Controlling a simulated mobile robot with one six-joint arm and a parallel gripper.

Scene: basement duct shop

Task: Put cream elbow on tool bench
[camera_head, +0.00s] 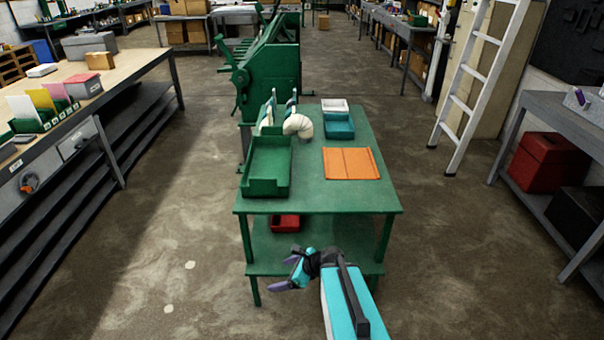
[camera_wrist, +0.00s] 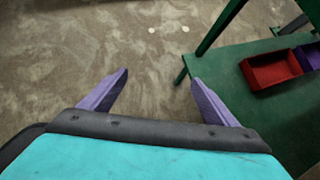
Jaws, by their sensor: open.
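The cream elbow (camera_head: 300,125), a curved ribbed duct piece, lies on the top of a green table (camera_head: 310,190), near its far left, behind a green tray. My gripper (camera_head: 283,272) is open and empty, low at the table's near side and well away from the elbow. In the wrist view, its purple fingers (camera_wrist: 160,76) are spread over bare floor beside the green lower shelf (camera_wrist: 290,42); the elbow does not show there. A wood-topped bench (camera_head: 130,62) stands at left and a grey bench (camera_head: 540,100) at right; I cannot tell which is the tool bench.
On the green table are a green tray (camera_head: 267,165), an orange panel (camera_head: 351,163), a teal bin (camera_head: 339,127) and a white bin (camera_head: 334,106). A red bin (camera_head: 285,223) sits on the lower shelf. A white ladder (camera_head: 470,105) leans at right.

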